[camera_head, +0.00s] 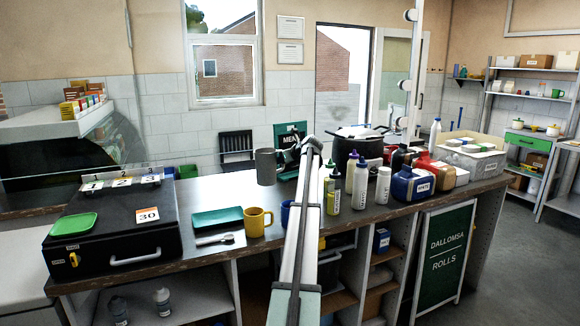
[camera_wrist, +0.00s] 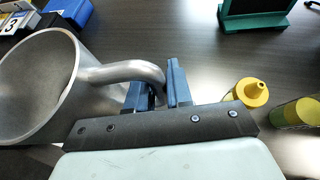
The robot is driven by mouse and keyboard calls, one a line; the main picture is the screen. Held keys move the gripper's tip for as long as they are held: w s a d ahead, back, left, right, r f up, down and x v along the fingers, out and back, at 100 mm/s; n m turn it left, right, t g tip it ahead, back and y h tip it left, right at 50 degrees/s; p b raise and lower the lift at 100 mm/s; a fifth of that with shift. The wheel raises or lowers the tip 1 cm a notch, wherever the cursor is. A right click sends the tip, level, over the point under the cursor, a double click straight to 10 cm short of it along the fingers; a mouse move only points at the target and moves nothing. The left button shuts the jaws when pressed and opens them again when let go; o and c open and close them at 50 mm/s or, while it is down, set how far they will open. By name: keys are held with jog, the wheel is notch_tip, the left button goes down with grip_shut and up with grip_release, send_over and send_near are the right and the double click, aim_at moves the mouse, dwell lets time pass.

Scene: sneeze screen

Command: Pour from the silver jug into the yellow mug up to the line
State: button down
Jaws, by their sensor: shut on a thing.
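The silver jug (camera_head: 265,167) is upright over the back half of the counter, behind the mugs; I cannot tell whether it touches the counter. In the wrist view the jug (camera_wrist: 35,85) fills the left side, its open rim showing; no liquid level can be made out. My gripper (camera_wrist: 158,85) is shut on the jug's curved handle. In the head view my gripper (camera_head: 300,148) is small, to the right of the jug, and partly hidden by my arm. The yellow mug (camera_head: 256,222) stands upright near the counter's front edge, left of my arm. Its line cannot be seen.
A blue mug (camera_head: 286,213) stands just right of the yellow mug, partly behind my arm. A teal tray (camera_head: 217,217) and a black case (camera_head: 112,225) lie left. Several bottles (camera_head: 360,185) crowd the right. A green menu stand (camera_head: 290,133) is behind my gripper.

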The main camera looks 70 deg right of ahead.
aim_at(275, 169)
jog(key=a+n+y, duration=0.1)
jog(key=a, duration=0.1)
jog(key=w+a+n+t+y, duration=0.1)
jog(key=a+n+y, duration=0.1)
jog(key=shift+w+a+f, duration=0.1)
jog(key=shift+a, duration=0.25)
jog(key=shift+a+f+n+t+y, duration=0.2)
jog(key=shift+a+n+t+y, duration=0.1)
jog(key=shift+a+n+y, duration=0.35)
jog(key=shift+f, duration=1.9)
jog(key=shift+d+r+n+h, duration=0.25)
jog(key=shift+r+n+h, duration=0.15)
jog(key=shift+r, duration=0.2)
jog(key=shift+d+r+n+h, duration=0.25)
jog(key=shift+r+n, duration=0.1)
jog(key=shift+r, duration=0.2)
jog(key=shift+d+f+n+h, duration=0.1)
jog(key=shift+n+h, duration=0.2)
jog(key=shift+n, duration=0.1)
